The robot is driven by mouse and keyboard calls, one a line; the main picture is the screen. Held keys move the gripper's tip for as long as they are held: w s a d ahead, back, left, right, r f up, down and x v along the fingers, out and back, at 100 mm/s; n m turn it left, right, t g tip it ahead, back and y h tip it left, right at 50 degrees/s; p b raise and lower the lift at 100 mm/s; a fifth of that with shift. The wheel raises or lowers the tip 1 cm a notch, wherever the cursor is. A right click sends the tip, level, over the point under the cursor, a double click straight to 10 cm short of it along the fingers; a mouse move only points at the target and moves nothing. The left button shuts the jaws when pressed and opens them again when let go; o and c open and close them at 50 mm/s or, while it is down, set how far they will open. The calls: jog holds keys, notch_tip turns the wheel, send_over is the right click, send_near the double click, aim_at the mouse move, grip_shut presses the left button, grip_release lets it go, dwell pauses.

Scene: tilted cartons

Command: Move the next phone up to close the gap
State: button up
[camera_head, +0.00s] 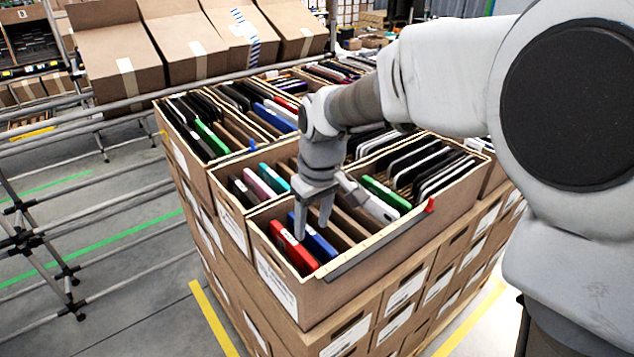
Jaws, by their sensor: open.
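The near carton (360,262) holds phones standing on edge and leaning. A red phone (292,247) stands at its left end with a blue phone (322,246) just right of it. Empty slots between cardboard dividers lie right of the blue phone. Further right are a white phone (372,201), a green phone (388,194) and several dark and silver phones (428,165). My gripper (312,231) points down, open, over the blue phone's upper edge. One finger is near the red phone, the other over the blue one. Whether they touch is unclear.
More phone cartons fill the stack. A red clip (430,205) sits on the near carton's rim. A metal pipe rack (75,190) stands left. My arm hides part of the right side.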

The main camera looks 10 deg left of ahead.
notch_tip(320, 180, up, 15)
jog(key=s+d, duration=0.1)
jog(key=shift+s+d+r+p, duration=0.15)
jog(key=shift+s+d+p, duration=0.15)
jog(key=shift+d+p, duration=0.1)
notch_tip(320, 180, up, 7)
jog(key=p, duration=0.6)
